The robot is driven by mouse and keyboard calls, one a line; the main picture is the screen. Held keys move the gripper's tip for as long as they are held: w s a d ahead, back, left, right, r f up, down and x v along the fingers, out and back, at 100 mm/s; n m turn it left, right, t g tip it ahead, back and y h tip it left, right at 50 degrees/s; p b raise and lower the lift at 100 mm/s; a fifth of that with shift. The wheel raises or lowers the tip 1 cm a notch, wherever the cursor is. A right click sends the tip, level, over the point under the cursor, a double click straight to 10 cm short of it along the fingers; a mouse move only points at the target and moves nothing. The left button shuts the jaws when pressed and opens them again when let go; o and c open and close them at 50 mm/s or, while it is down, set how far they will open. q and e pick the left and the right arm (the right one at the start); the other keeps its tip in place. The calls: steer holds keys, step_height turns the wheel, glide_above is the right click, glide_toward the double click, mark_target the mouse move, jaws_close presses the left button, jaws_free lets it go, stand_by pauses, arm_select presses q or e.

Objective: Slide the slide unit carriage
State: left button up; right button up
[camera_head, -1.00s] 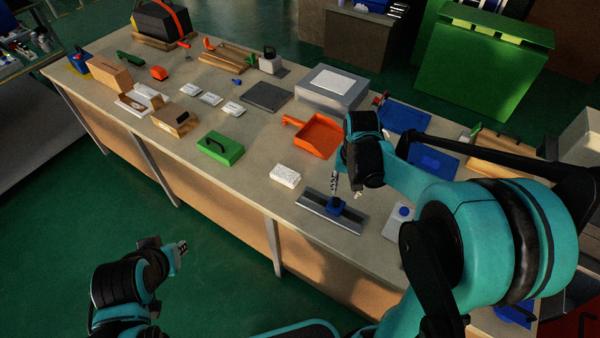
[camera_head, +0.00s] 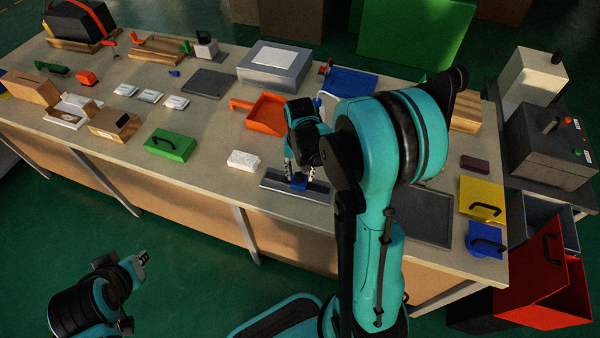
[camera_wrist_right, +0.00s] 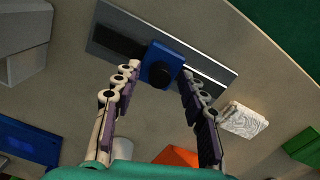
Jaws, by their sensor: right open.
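The slide unit is a flat grey rail (camera_head: 272,181) near the bench's front edge, with a blue carriage (camera_head: 299,183) around its middle. The right wrist view shows the rail (camera_wrist_right: 112,32) lying diagonally, and the carriage (camera_wrist_right: 165,58) with a round black knob (camera_wrist_right: 158,76) on it. My right gripper (camera_head: 297,172) points down over the carriage; in the wrist view its open fingertips (camera_wrist_right: 159,72) stand either side of the carriage and knob, with gaps visible. My left gripper (camera_head: 141,261) is off the bench at the lower left, over the floor; its jaw opening is unclear.
A white block (camera_head: 243,160) lies left of the rail, and an orange dustpan (camera_head: 266,114) is behind it. A green box (camera_head: 170,145) sits farther left. A dark grey tray (camera_head: 425,216) lies right of my right arm.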

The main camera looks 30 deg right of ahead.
steer(key=shift+c, duration=0.3)
jaws_close()
steer(key=w+a, duration=0.6)
steer(key=w, duration=0.1)
steer(key=shift+a, duration=0.2)
steer(key=shift+o, duration=0.3)
jaws_free()
step_height(320, 180, up, 12)
